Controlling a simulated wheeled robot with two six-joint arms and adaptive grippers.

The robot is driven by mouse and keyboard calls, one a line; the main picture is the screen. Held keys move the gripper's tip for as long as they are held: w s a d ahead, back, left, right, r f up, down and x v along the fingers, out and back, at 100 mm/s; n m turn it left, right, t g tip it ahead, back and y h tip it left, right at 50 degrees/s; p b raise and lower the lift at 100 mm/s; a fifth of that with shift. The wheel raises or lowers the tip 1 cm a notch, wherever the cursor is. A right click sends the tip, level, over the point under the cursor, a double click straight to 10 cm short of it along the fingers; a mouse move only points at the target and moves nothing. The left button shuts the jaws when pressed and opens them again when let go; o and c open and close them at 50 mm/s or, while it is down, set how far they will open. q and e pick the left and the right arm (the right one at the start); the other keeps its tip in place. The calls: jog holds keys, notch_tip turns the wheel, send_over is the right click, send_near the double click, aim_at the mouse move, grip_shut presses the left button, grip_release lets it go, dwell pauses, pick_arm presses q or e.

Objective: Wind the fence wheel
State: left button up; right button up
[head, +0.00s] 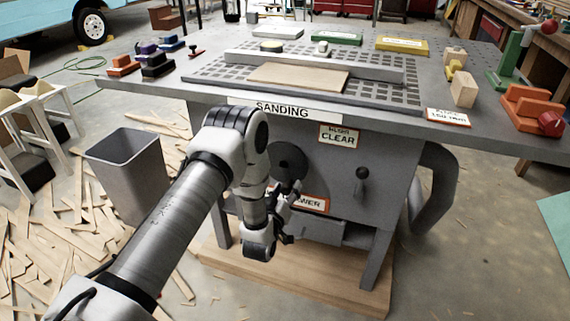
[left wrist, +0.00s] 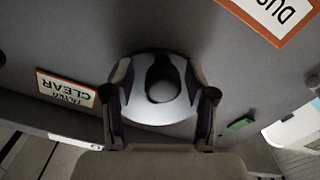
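The wheel (head: 286,158) is a dark disc on the front panel of the grey sanding table, under the SANDING label. In the left wrist view the wheel (left wrist: 150,114) shows as a pale disc with a dark round knob (left wrist: 161,78) in its middle. My left gripper (head: 290,192) is just in front of the wheel's lower part. In the left wrist view the fingers of my left gripper (left wrist: 161,100) are wide apart, one at each side of the disc. Whether they touch its rim is unclear. My right gripper is out of view.
A knobbed lever (head: 361,182) sticks out of the panel right of the wheel, below a CLEAR sign (head: 339,135). The tabletop (head: 210,88) overhangs above. A grey bin (head: 125,170) stands left among wood scraps, and a grey hose (head: 437,190) bends at the right.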

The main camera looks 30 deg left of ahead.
pick_arm(q)
jog(key=shift+p+v, duration=0.5)
jog(key=shift+v, duration=2.05)
